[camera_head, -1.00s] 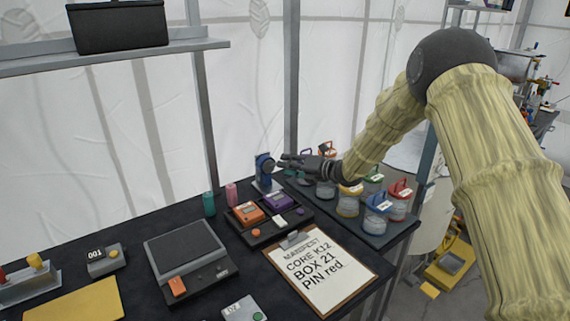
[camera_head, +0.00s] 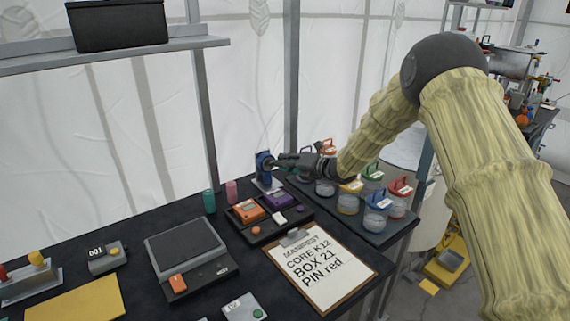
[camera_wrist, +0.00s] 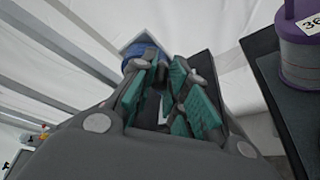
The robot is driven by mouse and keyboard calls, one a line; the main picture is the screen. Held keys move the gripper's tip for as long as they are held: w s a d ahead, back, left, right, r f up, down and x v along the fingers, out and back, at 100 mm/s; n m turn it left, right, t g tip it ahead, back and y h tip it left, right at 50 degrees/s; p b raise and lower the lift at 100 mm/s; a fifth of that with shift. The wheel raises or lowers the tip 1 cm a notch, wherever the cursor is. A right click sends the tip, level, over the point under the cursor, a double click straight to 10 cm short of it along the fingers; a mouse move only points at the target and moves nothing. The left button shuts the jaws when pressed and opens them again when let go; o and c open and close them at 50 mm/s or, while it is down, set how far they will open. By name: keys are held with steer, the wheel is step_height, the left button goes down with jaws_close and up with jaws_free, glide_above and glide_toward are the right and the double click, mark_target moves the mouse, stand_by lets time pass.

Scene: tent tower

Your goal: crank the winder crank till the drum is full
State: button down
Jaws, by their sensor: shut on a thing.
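The winder (camera_head: 264,168) is a blue device standing upright at the back of the black table. Its blue top (camera_wrist: 140,50) also shows beyond the fingers in the wrist view. My gripper (camera_head: 280,163) reaches it from the right. In the wrist view my gripper (camera_wrist: 168,92), with green finger pads, is shut around the winder's crank. The crank is mostly hidden between the fingers. How full the drum is cannot be told.
A dark tray (camera_head: 372,236) with several lidded jars stands right of the winder. A tray with an orange and a purple box (camera_head: 277,200), a clipboard (camera_head: 322,270), and teal and pink cylinders (camera_head: 209,201) lie in front and left. A purple-lidded jar (camera_wrist: 300,45) is close right in the wrist view.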

steer(key=shift+f, duration=0.1)
steer(key=shift+f+m+y+b, duration=0.5)
steer(key=shift+f+m+b, duration=0.1)
steer(key=shift+m+b, duration=0.45)
steer(key=shift+f+m+y+b, duration=0.5)
steer(key=shift+m+b, duration=0.45)
steer(key=shift+b, duration=0.1)
steer(key=m+b, duration=0.1)
steer(key=f+m+y+b, duration=0.1)
steer(key=shift+s+a+m+t, duration=0.1)
steer(key=shift+a+m+t, duration=0.05)
steer(key=shift+m+t, duration=0.15)
steer(key=shift+s+a+m+y+b, duration=0.1)
steer(key=shift+m+y+b, duration=0.25)
steer(key=shift+m, duration=0.35)
steer(key=shift+t, duration=0.3)
steer(key=c, duration=1.4)
jaws_free()
